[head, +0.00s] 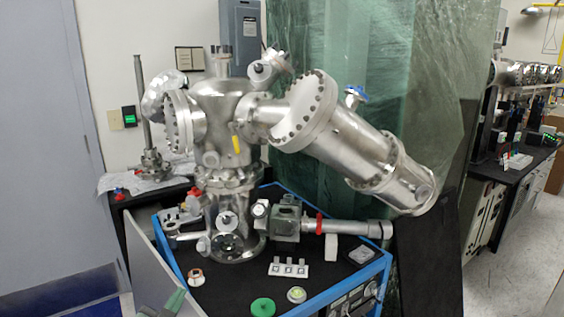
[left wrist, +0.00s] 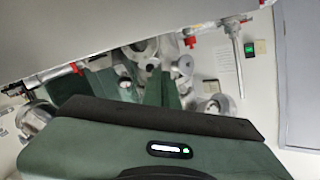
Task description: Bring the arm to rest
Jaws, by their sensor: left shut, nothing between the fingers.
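My left gripper (head: 173,303) is only partly in the head view, a dark green piece at the bottom edge left of centre. It is shut and empty, in front of the blue-framed bench (head: 372,272) and near its left corner. In the left wrist view a large dark green body of mine (left wrist: 100,150) with a small lit indicator fills the lower part. My right gripper is in neither view.
A steel vacuum chamber (head: 222,105) stands on the bench, with a long cylinder (head: 355,150) reaching right. A green disc (head: 262,307), a small white-based part (head: 297,294) and a white block row (head: 288,269) lie at the front. A grey panel (head: 150,265) slants along the left.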

